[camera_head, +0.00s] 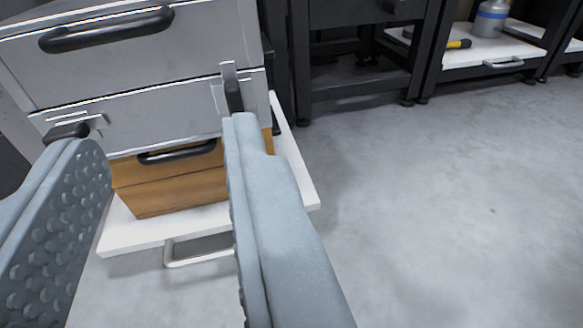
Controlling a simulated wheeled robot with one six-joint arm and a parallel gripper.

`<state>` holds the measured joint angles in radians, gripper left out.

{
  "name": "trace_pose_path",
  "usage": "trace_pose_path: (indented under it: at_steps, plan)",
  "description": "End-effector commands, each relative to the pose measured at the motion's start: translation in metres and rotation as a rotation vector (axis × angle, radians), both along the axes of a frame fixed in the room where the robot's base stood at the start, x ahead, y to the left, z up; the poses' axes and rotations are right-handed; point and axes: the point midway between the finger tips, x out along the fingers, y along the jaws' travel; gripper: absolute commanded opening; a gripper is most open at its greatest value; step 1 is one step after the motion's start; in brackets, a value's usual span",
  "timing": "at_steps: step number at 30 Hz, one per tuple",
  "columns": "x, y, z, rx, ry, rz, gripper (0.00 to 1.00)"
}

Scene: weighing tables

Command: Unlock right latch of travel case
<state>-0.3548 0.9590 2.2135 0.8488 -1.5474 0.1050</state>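The travel case (150,60) is a silver-grey case at the upper left, with a black handle on its front. Its right latch (229,75) is a metal strip standing upright across the seam, with a black lever below it. The left latch (80,128) has a black lever and metal strips at the case's lower left. My gripper (158,133) is wide open and empty, its two grey-blue fingers large in front. The right fingertip overlaps the lower end of the right latch's lever; I cannot tell whether they touch. The left fingertip is just below the left latch.
A wooden box (180,191) with a black handle is under the case, on a white pull-out board (150,232) with a metal handle. Dark metal frames stand behind. A grey bottle with a blue band (490,18) is on a white shelf at the upper right. The floor at right is clear.

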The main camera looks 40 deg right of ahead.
Motion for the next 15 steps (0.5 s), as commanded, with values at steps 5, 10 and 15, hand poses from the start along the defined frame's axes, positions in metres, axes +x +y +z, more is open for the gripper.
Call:
trace_pose_path:
  at_steps: [5,10,15]
  plan:
    - [-0.021,-0.002,-0.04,-0.061,0.005,-0.018,0.35]
    - [-0.031,-0.003,-0.055,-0.089,0.003,-0.025,0.35]
    - [-0.027,-0.008,-0.057,-0.093,0.001,-0.028,0.35]
